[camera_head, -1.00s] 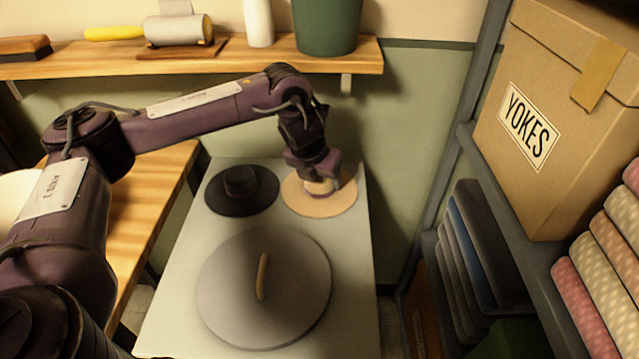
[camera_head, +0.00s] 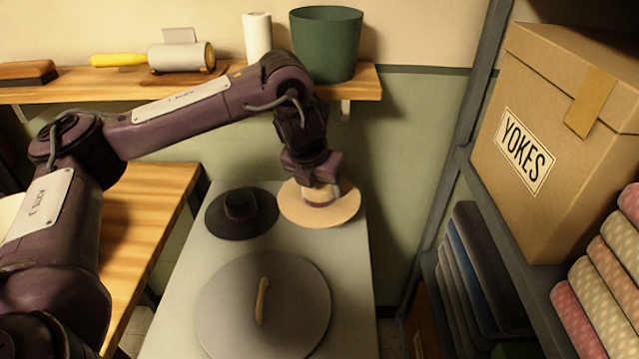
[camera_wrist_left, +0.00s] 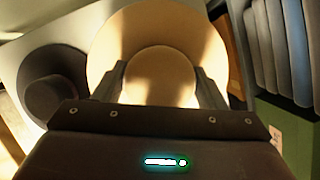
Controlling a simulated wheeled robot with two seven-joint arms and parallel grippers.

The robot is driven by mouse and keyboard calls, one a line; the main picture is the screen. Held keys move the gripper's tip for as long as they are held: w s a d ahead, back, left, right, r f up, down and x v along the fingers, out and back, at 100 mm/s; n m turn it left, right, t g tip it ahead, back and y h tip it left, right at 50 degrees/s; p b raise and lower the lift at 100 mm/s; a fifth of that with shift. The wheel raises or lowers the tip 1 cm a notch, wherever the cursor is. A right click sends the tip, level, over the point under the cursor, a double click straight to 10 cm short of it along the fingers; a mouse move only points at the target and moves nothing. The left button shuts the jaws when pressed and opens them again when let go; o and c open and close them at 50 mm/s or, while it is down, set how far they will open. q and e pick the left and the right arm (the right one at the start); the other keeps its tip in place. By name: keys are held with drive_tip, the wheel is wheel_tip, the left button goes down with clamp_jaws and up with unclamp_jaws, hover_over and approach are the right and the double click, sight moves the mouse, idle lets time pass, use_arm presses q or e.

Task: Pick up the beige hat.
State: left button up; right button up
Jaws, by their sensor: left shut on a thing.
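My left gripper (camera_head: 321,188) comes down from above and is shut on the crown. In the left wrist view, the hat (camera_wrist_left: 125,40) fills the middle, with the gripper fingers (camera_wrist_left: 161,82) on either side of the crown. Part of the crown is hidden by the gripper in the head view. My right gripper is not in view.
A black hat (camera_head: 241,206) stands close to the left. A grey disc (camera_head: 225,310) with a wooden handle lies in front. A wall shelf (camera_head: 110,92) holds a green pot (camera_head: 325,45). A rack with a YOKES box (camera_head: 500,110) and fabric rolls stands right.

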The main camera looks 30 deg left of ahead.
use_arm(q)
drive_tip(key=s+d+p, duration=0.1)
drive_tip(key=s+d, duration=0.1)
drive_tip(key=s, duration=0.3)
drive_tip(key=s+d+p, duration=0.1)
drive_tip(key=s+d, duration=0.2)
drive_tip(key=s, duration=0.2)
drive_tip(key=s+d+p, duration=0.1)
drive_tip(key=s+d, duration=0.1)
drive_tip(key=s, duration=0.3)
drive_tip(key=shift+s+d, duration=0.25)
drive_tip(key=shift+s, duration=0.15)
